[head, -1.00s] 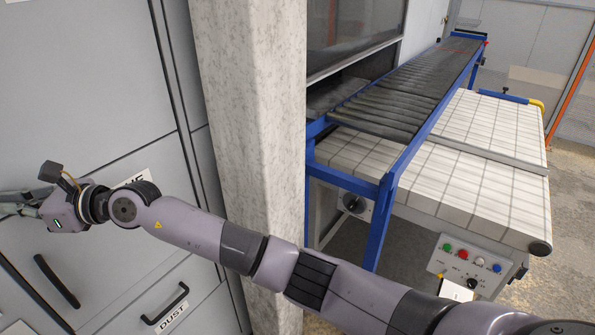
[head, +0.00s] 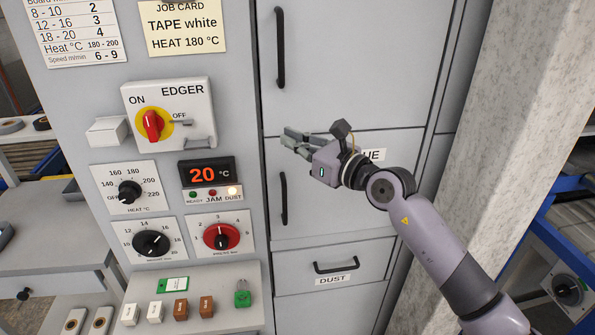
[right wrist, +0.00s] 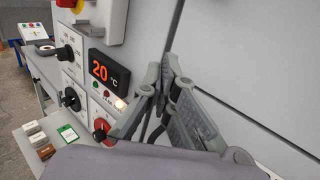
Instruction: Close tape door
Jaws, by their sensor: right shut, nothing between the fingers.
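The machine's grey cabinet has an upper door (head: 350,60) with a black vertical handle (head: 281,47) at its left edge. No tape label shows on it. Below is a middle door (head: 325,215) with a partly hidden label (head: 373,155) ending in "UE" and its own black handle (head: 284,198). Both doors look flush with the front. My right gripper (head: 288,141) is shut and empty, in front of the seam between these doors, between the two handles. In the right wrist view its fingers (right wrist: 158,82) are close to the grey panel. My left gripper is out of view.
A dust drawer (head: 353,276) sits below the doors. Left of them is the control panel with the edger switch (head: 152,125), temperature display (head: 207,173), knobs and a ledge (head: 215,318) holding small samples. A pale pillar (head: 505,130) stands right.

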